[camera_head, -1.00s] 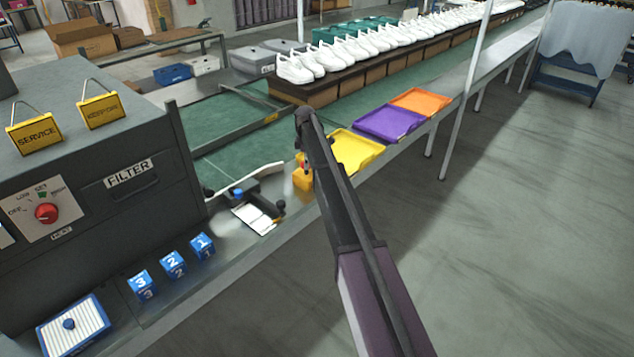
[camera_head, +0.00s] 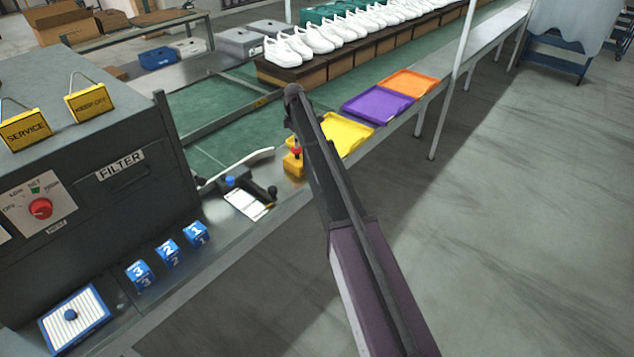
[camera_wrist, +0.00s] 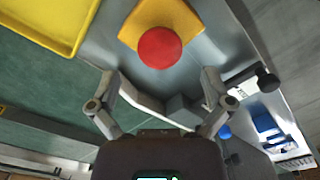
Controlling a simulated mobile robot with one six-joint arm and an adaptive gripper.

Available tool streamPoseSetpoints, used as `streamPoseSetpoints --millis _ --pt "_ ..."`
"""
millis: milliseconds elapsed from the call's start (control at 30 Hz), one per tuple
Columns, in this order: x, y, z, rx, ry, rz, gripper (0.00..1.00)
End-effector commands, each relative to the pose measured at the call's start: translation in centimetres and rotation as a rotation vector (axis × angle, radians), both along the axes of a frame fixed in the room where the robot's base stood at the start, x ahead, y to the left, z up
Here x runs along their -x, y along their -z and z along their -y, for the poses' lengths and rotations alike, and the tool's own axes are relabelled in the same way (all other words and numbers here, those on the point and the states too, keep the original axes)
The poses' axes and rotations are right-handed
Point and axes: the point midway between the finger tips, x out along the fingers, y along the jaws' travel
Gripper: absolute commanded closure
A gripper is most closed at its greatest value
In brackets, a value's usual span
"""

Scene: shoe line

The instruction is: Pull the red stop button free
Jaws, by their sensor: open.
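The red stop button (camera_wrist: 160,48) shows as a round red cap on a yellow box (camera_wrist: 182,16) at the top middle of the wrist view. My gripper (camera_wrist: 160,82) is open there, its two fingers spread wide, with the button ahead of the gap between them. Nothing is held. In the head view the button (camera_head: 296,151) sits on its small yellow box (camera_head: 293,165) at the line's edge, just left of my arm. My gripper is not clearly visible in that view.
Beside the box are a yellow tray (camera_head: 347,131) and a dark lever device (camera_head: 262,189) with a white sheet (camera_head: 245,204). Purple (camera_head: 378,104) and orange (camera_head: 411,83) trays lie beyond. A grey cabinet with a red knob (camera_head: 40,208) stands at left.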

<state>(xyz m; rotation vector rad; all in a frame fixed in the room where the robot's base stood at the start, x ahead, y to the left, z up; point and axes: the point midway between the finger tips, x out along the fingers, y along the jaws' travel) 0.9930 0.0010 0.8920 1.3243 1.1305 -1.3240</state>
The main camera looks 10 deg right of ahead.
Motion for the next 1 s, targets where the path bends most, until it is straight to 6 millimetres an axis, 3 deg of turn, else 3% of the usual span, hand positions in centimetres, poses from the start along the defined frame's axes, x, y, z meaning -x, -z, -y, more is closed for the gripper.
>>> streamPoseSetpoints --millis 33,1000 --pt "0.0 -0.9 0.0 0.000 0.000 0.000 0.00" --pt "0.0 -9.1 0.0 0.000 0.000 0.000 0.00"
